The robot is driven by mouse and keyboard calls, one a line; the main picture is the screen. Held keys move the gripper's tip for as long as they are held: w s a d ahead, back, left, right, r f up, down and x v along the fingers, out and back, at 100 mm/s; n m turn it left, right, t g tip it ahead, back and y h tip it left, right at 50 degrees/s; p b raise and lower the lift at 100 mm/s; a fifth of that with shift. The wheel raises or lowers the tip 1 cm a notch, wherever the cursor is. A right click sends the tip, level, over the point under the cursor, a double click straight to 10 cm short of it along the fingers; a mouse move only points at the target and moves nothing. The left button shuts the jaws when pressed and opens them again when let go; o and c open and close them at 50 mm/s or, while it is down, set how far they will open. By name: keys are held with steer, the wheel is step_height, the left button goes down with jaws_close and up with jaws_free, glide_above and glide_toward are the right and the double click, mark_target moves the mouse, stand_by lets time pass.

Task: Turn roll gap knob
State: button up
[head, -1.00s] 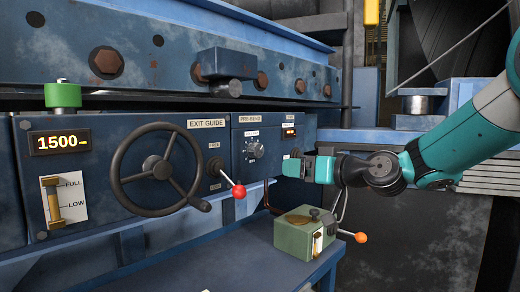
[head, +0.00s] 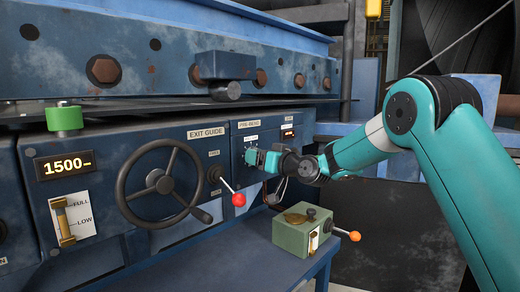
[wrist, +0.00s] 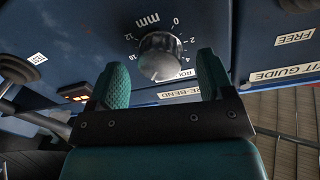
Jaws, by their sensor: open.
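The roll gap knob (wrist: 160,57) is a grey ribbed dial on the blue panel, with a white mm scale around it in the wrist view. Its label is partly hidden. My gripper (wrist: 162,62) is open, with its two green fingers on either side of the knob in that picture. I cannot tell whether the fingertips reach around the knob or stop short of it. In the head view my gripper (head: 252,157) is at the PRE-BEND panel (head: 286,147) and hides the knob.
Left of the PRE-BEND panel are a red-tipped lever (head: 238,198) and a black handwheel (head: 160,184). A green box (head: 296,232) with an orange-tipped lever (head: 354,236) stands on the blue shelf below.

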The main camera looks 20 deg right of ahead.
steer(key=shift+w+a, duration=0.3)
steer(key=shift+w, duration=0.2)
steer(key=c, duration=0.9)
steer(key=shift+f, duration=0.1)
steer(key=shift+f+b, duration=0.1)
steer(key=shift+b, duration=0.25)
